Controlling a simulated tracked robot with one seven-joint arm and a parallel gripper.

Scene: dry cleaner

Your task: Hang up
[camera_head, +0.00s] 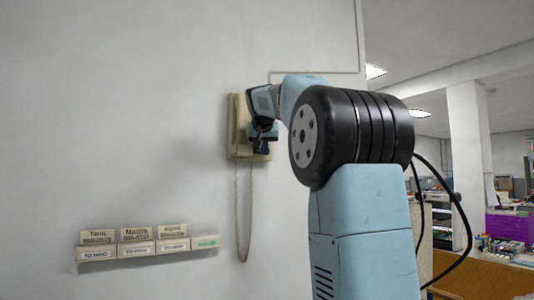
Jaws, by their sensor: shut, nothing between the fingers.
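A beige wall telephone (236,152) is mounted on the white wall, left of my arm. A long upright beige piece, which looks like its handset (235,120), lies along the phone's left side. I cannot tell whether it is fully seated. A cord (242,255) hangs from the phone in a long loop down the wall. My gripper (262,148) is in front of the phone's right part and hides much of it. It is shut and holds nothing. I cannot tell whether it touches the phone.
A narrow wall ledge (150,256) with several name and label cards is at lower left. A thin conduit (315,72) runs on the wall above the phone. The wall ends right of the phone; beyond are a pillar (468,150), counters and a purple box (510,227).

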